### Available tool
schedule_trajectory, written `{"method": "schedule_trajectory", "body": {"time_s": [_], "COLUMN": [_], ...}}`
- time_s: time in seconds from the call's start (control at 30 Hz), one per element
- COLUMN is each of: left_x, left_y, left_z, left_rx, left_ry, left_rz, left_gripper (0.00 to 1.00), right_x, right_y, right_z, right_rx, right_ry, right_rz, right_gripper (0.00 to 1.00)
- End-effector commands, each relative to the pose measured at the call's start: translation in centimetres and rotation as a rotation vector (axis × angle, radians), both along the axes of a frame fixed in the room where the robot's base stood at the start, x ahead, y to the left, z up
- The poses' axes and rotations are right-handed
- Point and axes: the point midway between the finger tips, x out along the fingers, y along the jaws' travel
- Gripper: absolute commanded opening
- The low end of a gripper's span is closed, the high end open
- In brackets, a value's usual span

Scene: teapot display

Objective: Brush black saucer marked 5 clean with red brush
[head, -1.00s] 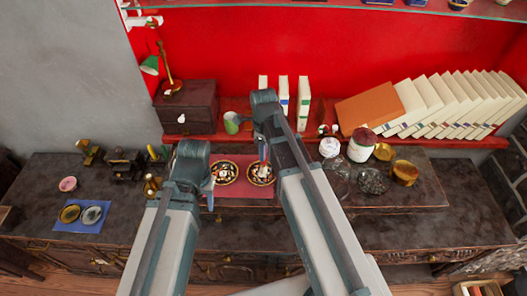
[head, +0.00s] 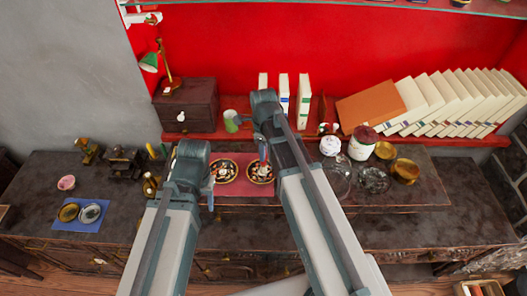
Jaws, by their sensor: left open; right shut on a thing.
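Two dark saucers with orange-gold patterned rims lie on a red mat (head: 238,201) on the sideboard. The left saucer (head: 225,173) is close to my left gripper (head: 211,184), which is open at its left edge. The right saucer (head: 260,176) lies under my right gripper (head: 262,158). My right gripper is shut on a thin upright tool, seemingly the brush (head: 264,169), with its lower end over the right saucer. Contact between them cannot be told. The number markings are too small to read.
A blue mat (head: 70,224) with two small dishes lies at the left. A green mug (head: 231,121), a dark box (head: 187,105) and books (head: 304,100) stand behind. Jars (head: 362,143) and glass dishes (head: 373,180) stand right of the mat.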

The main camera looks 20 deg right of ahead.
Motion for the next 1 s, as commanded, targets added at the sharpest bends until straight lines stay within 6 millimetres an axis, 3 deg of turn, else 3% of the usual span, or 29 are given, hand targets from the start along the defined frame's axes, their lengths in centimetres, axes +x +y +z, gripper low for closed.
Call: {"method": "schedule_trajectory", "body": {"time_s": [1.0], "left_x": [0.0], "left_y": [0.0], "left_z": [-1.4], "left_rx": [0.000], "left_ry": [0.000], "left_rz": [0.000], "left_gripper": [0.50], "right_x": [0.5], "right_y": [-0.2], "right_z": [-1.4], "right_rx": [0.000], "right_ry": [0.000], "right_rz": [-0.001], "right_gripper": [0.00]}}
